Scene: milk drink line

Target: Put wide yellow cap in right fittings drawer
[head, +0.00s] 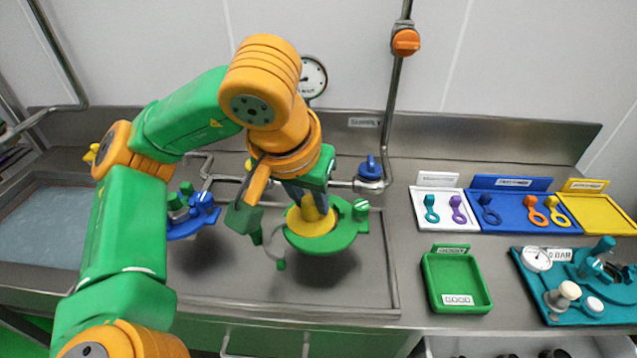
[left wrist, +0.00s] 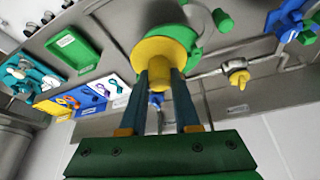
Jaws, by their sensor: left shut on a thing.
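The wide yellow cap (head: 311,238) is a broad disc with a narrower stem on top. It is at the round green fitting (head: 352,238) over the sunken tray; I cannot tell if it is seated or slightly raised. My left gripper (head: 312,205) points down from above and is shut on the cap's stem. In the left wrist view the two fingers (left wrist: 160,78) flank the yellow stem, with the cap's disc (left wrist: 150,52) beyond them, against the green fitting (left wrist: 200,22). An open drawer (head: 432,347) with dark round items shows at the bottom right edge, mostly cut off. My right gripper is not in view.
A green tray (head: 428,290) lies on the counter to the right. White (head: 425,224), blue (head: 520,227) and yellow (head: 588,212) trays stand behind it, and a teal gauge panel (head: 535,300) at far right. A blue valve (head: 370,168) and pipe stand behind the cap.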

